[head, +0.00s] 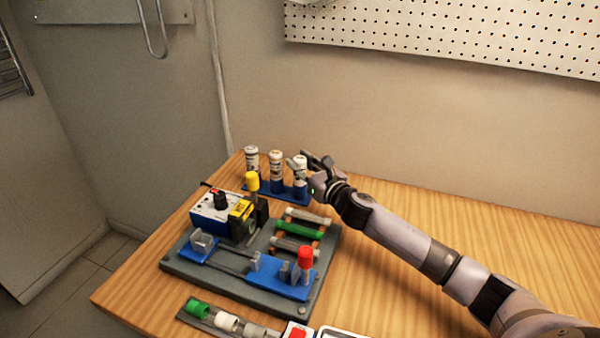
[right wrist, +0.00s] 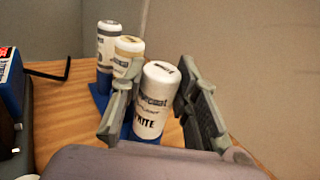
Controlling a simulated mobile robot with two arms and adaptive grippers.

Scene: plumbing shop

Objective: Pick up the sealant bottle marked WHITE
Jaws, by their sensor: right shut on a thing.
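The sealant bottle marked WHITE (right wrist: 155,102) stands upright between the two fingers of my right gripper (right wrist: 160,108) in the right wrist view. Its lettering ends in "ITE", with the start partly hidden by the left finger. In the head view the same bottle (head: 299,163) is at the right end of a blue rack (head: 262,188), with my right gripper (head: 309,168) closed around it. It still appears to be at the rack. Two other bottles stand in the rack to its left, a middle one (head: 276,166) and a left one (head: 252,160). My left gripper is out of view.
A grey fixture board (head: 190,268) with blue parts, a yellow-black device (head: 241,220) and a red-capped item (head: 305,257) lies in front of the rack. Coloured fittings (head: 226,321) are at the table's front. The wooden table (head: 480,222) is clear to the right. A wall is behind.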

